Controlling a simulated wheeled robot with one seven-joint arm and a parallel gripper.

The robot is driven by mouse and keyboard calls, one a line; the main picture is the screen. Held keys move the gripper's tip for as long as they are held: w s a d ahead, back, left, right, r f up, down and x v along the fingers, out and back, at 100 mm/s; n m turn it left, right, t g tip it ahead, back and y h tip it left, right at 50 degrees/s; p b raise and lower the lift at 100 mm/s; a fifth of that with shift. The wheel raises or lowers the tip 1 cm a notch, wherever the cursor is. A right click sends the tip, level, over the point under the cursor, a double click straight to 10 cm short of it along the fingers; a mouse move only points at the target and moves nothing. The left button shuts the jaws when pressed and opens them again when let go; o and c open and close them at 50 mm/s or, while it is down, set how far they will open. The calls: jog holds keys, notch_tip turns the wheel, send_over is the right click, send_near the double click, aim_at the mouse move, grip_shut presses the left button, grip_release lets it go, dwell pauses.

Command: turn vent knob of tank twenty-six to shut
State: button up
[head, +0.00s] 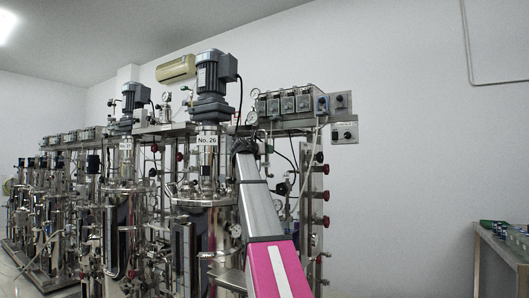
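Tank twenty-six (203,190) is a steel vessel with the label "No. 26" (207,140) near its top and a grey-blue motor (212,80) above it. My arm, grey and pink, reaches up from the bottom to the tank's right side. The dark end of my arm, with my gripper (244,145), is small beside the tank's upper fittings. Its fingers cannot be made out, nor whether it touches anything. I cannot tell which fitting is the vent knob; it may be hidden behind my arm. Several red knobs (326,195) sit on the pipes to the right.
Control boxes (288,103) and a switch panel (344,132) are mounted above and right of my arm. More tanks (50,205) stand in a row to the left. A metal table (500,245) with small green items is at the far right. Between it and the skid is free room.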

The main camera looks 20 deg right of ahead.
jog(key=shift+w+d, duration=0.4)
jog(key=shift+d, duration=0.1)
jog(key=c, duration=0.9)
jog(key=shift+c, duration=0.2)
jog(key=shift+s+m, duration=0.1)
jog(key=shift+m, duration=2.8)
jog(key=o, duration=0.9)
